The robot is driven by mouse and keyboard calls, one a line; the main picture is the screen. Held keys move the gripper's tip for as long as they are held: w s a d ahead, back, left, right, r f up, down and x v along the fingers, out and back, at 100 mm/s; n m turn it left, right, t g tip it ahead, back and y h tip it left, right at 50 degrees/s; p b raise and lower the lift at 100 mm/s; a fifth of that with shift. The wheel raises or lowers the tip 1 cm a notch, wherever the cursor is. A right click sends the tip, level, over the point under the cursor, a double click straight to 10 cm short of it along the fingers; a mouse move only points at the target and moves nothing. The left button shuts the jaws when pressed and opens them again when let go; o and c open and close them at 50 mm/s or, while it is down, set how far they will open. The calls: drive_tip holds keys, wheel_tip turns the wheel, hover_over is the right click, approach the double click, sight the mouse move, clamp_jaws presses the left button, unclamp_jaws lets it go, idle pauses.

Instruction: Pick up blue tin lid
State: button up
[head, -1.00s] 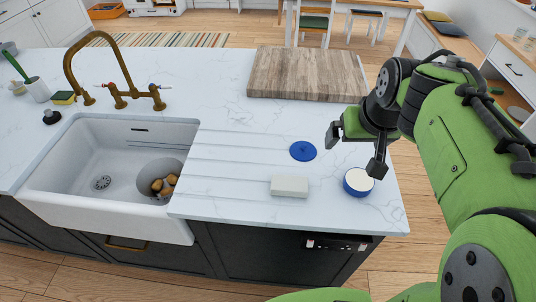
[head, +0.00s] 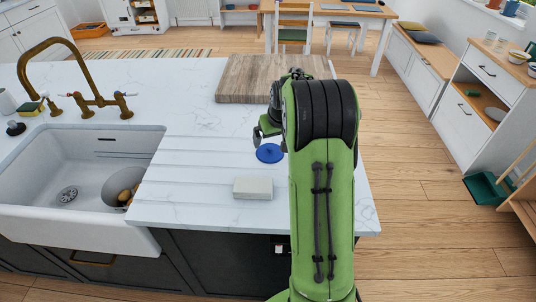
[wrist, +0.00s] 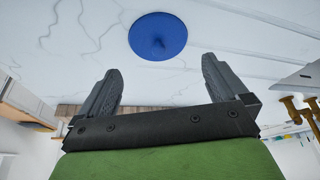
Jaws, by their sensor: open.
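The blue tin lid (head: 269,153) is a round blue disc with a small raised knob. It lies flat on the white marble counter, and its right edge is close to my arm in the head view. In the wrist view the lid (wrist: 158,36) sits beyond my fingertips, roughly centred between them. My gripper (wrist: 161,75) is open and empty, its two dark fingers spread apart. In the head view my gripper is mostly hidden by my green arm, with one finger showing just above the lid. The blue tin is not visible now.
A pale block (head: 253,188) lies on the counter in front of the lid. A wooden board (head: 245,80) lies behind it. The white sink (head: 75,165) with a brass tap (head: 95,103) is to the left. Bare marble lies between sink and lid.

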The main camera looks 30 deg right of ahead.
sight(271, 148)
drive_tip(key=x, duration=0.7)
drive_tip(key=shift+d+f+b, duration=0.1)
drive_tip(key=shift+f+b, duration=0.1)
drive_tip(key=shift+b, duration=0.2)
drive_tip(key=shift+s+r, duration=0.1)
drive_tip(key=c, duration=0.7)
